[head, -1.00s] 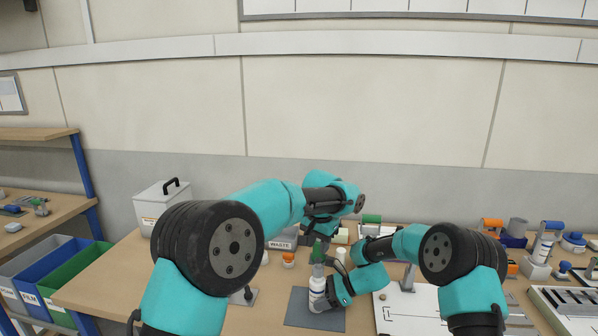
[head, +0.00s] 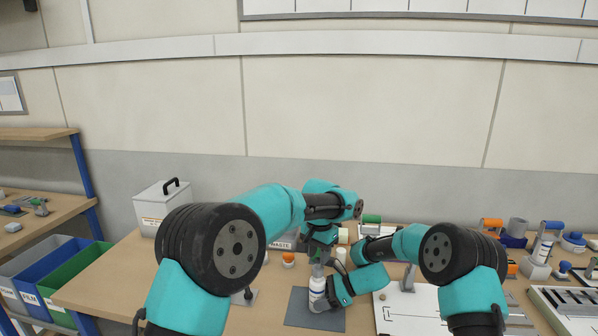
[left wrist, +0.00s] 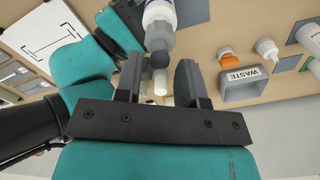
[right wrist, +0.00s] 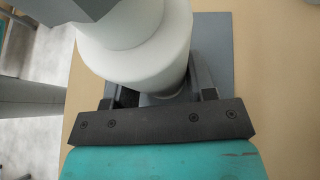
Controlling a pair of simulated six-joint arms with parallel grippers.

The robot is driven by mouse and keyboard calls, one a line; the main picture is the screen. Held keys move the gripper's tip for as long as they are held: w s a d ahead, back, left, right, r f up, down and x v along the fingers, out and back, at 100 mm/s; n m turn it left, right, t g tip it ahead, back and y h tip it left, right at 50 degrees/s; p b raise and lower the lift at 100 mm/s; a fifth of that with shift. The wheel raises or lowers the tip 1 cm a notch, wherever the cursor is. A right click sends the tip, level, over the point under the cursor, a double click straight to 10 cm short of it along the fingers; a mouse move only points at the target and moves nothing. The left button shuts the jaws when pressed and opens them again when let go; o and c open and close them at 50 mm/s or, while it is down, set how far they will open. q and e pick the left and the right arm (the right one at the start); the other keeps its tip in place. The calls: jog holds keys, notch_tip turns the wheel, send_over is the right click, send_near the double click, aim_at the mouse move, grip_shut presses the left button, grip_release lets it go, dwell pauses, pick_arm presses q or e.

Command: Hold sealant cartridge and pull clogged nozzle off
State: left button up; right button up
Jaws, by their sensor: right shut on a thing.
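The white sealant cartridge (head: 317,290) stands upright on a dark grey mat (head: 300,312). My right gripper (head: 328,293) is shut on it low down from the right; in the right wrist view the cartridge (right wrist: 150,50) fills the space between the fingers. My left gripper (head: 319,258) is right above the cartridge, pointing down. In the left wrist view its fingers (left wrist: 158,80) are apart, open. The cartridge's grey shoulder and dark nozzle tip (left wrist: 159,60) show between and just beyond them, with a gap on each side. The arm partly hides the nozzle in the head view.
A grey bin labelled WASTE (left wrist: 245,85) stands behind the cartridge, with an orange-capped jar (head: 288,259) close by. A white lidded box (head: 162,203) is at the back left. A white panel (head: 425,310) lies to the right. The table at left front is clear.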

aim_at(318, 267)
pick_arm(q)
jog(key=shift+s+f, duration=0.1)
jog(key=shift+f, duration=2.2)
pick_arm(e)
jog(key=shift+s, duration=0.1)
pick_arm(q)
jog(key=shift+r, duration=0.3)
jog(key=c, duration=0.6)
jog(key=shift+r, duration=1.15)
jog(key=shift+r, duration=2.7)
pick_arm(e)
jog(key=o, duration=1.4)
jog(key=shift+o, duration=0.2)
